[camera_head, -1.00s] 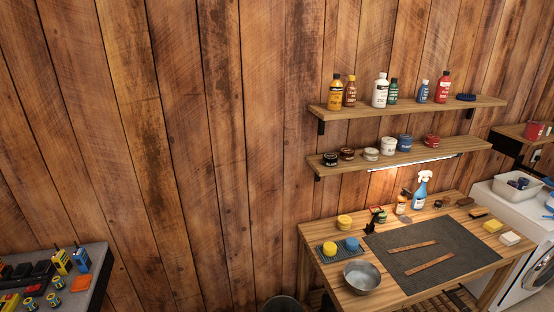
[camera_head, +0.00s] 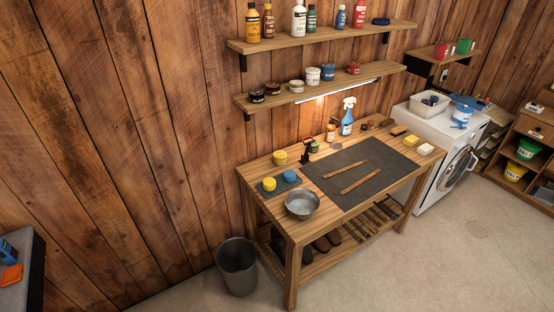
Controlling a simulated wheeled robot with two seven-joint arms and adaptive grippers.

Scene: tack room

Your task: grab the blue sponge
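A small round blue sponge (camera_head: 289,176) sits on a dark ridged mat (camera_head: 279,186) at the left end of the wooden workbench (camera_head: 262,167). A round yellow sponge (camera_head: 269,184) sits beside it on the left on the same mat. A metal bowl (camera_head: 302,204) stands just in front of the mat. Neither of my grippers shows in the head view.
A grey bin (camera_head: 237,266) stands on the floor left of the bench. Two shelves of bottles and jars hang above it; the lower shelf (camera_head: 325,92) is nearer. A washing machine (camera_head: 440,128) stands to the right. The floor in front (camera_head: 420,260) is clear.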

